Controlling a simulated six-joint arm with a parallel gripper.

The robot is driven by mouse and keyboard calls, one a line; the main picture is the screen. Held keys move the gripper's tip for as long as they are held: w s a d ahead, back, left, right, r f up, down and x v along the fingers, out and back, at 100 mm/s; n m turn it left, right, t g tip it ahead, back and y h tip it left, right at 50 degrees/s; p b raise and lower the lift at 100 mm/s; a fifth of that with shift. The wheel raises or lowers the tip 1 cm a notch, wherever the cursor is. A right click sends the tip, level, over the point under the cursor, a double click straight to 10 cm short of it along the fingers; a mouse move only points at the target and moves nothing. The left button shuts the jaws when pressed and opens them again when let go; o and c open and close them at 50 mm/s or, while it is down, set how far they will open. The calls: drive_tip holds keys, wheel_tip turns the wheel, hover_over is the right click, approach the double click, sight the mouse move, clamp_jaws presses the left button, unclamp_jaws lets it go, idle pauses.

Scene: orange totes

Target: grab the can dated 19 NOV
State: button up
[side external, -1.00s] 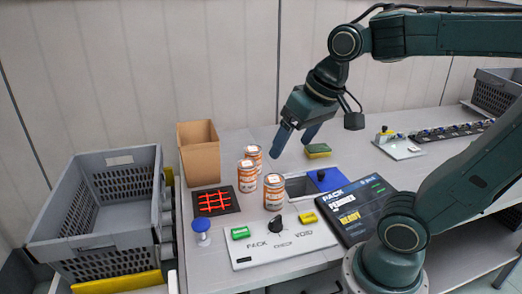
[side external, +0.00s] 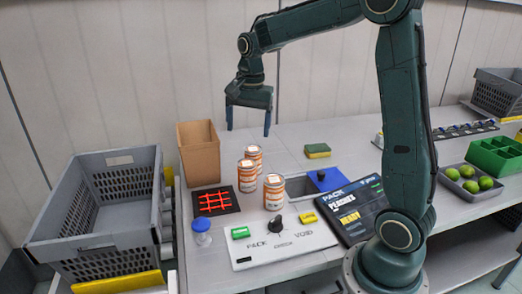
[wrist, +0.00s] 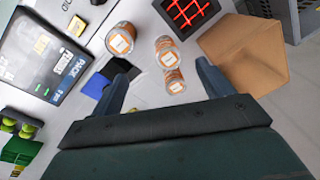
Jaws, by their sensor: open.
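Three orange-and-white cans stand upright in a group on the grey bench: a front-right can (side external: 274,193), a left can (side external: 247,177) and a back can (side external: 254,155). In the wrist view the cans show from above with pale labels on their lids: one apart (wrist: 120,39) and two close together (wrist: 165,50) (wrist: 175,82). The dates are too small to read, so I cannot tell which says 19 NOV. My gripper (side external: 248,130) is open and empty, pointing down, above and behind the cans, touching none.
A cardboard box (side external: 199,152) stands left of the cans, beside a black pad with a red grid (side external: 231,201). A control panel (side external: 272,243) lies in front, a tablet (side external: 355,212) to the right. A sponge (side external: 317,151) sits behind a bench recess.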

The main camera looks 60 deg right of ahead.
sight(247, 163)
drive_tip(key=shift+w+d+f+m+g, duration=0.15)
drive_tip(key=shift+w+d+f+m, duration=0.6)
drive_tip(key=shift+f, duration=1.5)
drive_tip(key=shift+w+d+f+m+g, duration=0.2)
drive_tip(key=shift+w+d+f+m, duration=0.5)
drive_tip(key=shift+f, duration=1.6)
drive_tip(key=shift+w+d+f+m+g, duration=0.15)
drive_tip(key=shift+w+d+f+m, duration=0.25)
drive_tip(key=shift+d+f, duration=1.25)
drive_tip(key=shift+a+f, duration=0.65)
drive_tip(key=shift+f, duration=0.05)
drive_tip(key=shift+w+f, duration=0.1)
drive_tip(key=shift+f, duration=2.4)
drive_tip(key=c, duration=1.3)
drive_tip(key=shift+r, duration=0.2)
